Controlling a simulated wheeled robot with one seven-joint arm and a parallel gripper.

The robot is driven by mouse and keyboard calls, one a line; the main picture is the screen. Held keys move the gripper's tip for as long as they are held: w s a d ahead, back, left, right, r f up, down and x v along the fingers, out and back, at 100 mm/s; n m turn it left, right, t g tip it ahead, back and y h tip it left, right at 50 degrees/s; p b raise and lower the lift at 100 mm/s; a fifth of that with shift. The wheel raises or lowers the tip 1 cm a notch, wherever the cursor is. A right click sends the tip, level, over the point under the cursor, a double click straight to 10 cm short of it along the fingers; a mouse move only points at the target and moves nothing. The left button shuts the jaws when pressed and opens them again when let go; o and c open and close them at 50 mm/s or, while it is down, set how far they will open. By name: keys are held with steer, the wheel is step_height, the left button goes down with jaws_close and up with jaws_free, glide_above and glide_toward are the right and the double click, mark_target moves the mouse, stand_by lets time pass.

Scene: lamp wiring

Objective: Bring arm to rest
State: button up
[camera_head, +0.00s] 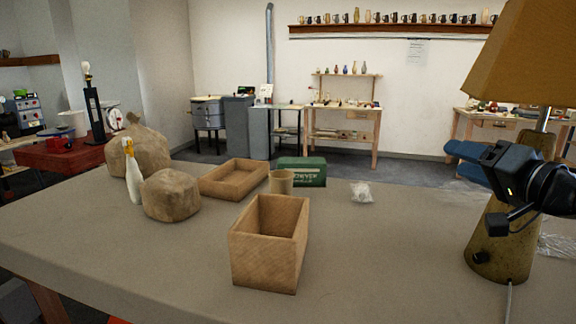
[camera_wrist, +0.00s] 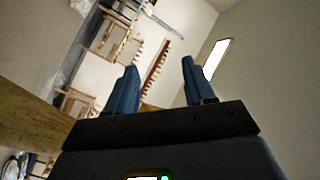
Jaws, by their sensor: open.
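My gripper (camera_head: 462,158) is raised above the right part of the table, with its blue fingers pointing left. It overlaps the lamp in the picture; whether it touches the lamp I cannot tell. In the wrist view my gripper (camera_wrist: 159,72) shows two separated fingers with nothing between them, tilted against the far wall and shelves. The lamp has a tan shade (camera_head: 525,55) and a mottled brown base (camera_head: 495,245), and stands upright on the grey table (camera_head: 370,265). A pale cord runs down from its base. Part of the lamp is hidden behind my gripper and wrist.
An open wooden box (camera_head: 262,262), a shallow tray (camera_head: 236,180), a small cup (camera_head: 281,182), a green box (camera_head: 305,171), brown lumps (camera_head: 171,196), a white goose figure (camera_head: 134,175) and a clear plastic packet (camera_head: 361,192) stand on the table. The front middle-right is clear.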

steer(key=s+a+f+m+h, duration=0.1)
steer(key=s+a+f+h, duration=0.25)
steer(key=s+f, duration=0.8)
steer(key=s+a+f+m+h, duration=0.15)
steer(key=s+a+f, duration=0.35)
steer(key=s+f, duration=0.65)
steer(key=s+f+n+g, duration=0.1)
steer(key=s+n, duration=0.7)
steer(key=s, duration=1.8)
steer(key=shift+s+a+g, duration=0.25)
steer(key=shift+a+g, duration=0.05)
steer(key=shift+g, duration=0.1)
steer(key=shift+f, duration=0.1)
